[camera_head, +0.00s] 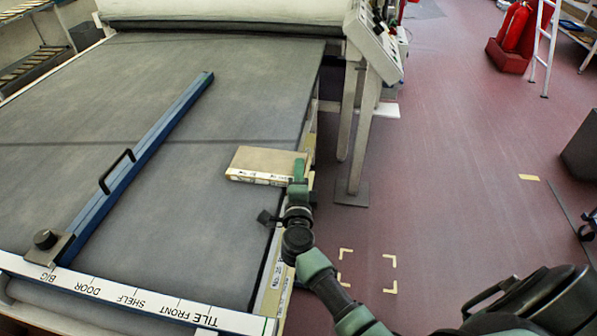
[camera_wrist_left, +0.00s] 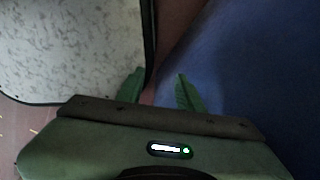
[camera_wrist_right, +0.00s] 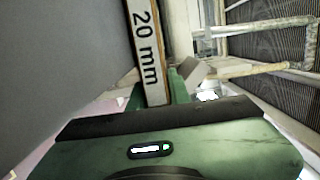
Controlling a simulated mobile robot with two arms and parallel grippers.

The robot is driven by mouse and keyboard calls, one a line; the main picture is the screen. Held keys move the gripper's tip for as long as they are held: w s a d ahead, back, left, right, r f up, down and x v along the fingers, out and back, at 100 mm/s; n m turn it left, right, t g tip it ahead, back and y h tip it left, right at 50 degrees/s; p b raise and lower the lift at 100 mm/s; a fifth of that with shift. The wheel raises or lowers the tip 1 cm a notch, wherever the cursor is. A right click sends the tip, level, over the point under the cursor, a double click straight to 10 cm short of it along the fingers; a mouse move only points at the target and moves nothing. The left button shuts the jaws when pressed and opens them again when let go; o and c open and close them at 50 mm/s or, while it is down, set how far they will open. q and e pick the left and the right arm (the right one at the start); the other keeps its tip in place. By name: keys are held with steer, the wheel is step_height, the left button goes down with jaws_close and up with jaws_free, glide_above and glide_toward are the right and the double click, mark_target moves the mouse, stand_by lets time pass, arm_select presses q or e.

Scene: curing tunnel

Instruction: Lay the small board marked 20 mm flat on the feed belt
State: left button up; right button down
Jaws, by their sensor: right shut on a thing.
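The small board (camera_head: 265,161) is light tan with a white labelled edge. It is at the right edge of the grey feed belt (camera_head: 180,200) in the head view, its broad face up. I cannot tell whether it touches the belt or is just above it. In the right wrist view its edge reads 20 mm (camera_wrist_right: 148,50). My right gripper (camera_head: 299,172) is shut on the board's right end; its fingers also show in the right wrist view (camera_wrist_right: 158,92). My left gripper (camera_wrist_left: 158,90) has its fingers apart with nothing seen between them, and is outside the head view.
A blue guide bar (camera_head: 140,160) with a black handle slants across the belt, left of the board. A white strip (camera_head: 130,300) marked BIG, DOOR, SHELF, FRONT, TILE runs along the front. A control box (camera_head: 375,45) stands at the belt's far right. Belt between bar and board is clear.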

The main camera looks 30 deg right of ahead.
steer(key=c, duration=1.3)
jaws_free()
steer(key=shift+a+f, duration=0.1)
steer(key=shift+f, duration=0.05)
steer(key=shift+r, duration=0.25)
steer(key=shift+s+a+f, duration=0.15)
steer(key=shift+s, duration=0.15)
steer(key=b+v, duration=0.1)
steer(key=v, duration=1)
steer(key=shift+s, duration=0.15)
steer(key=o, duration=0.5)
steer(key=shift+c, duration=0.2)
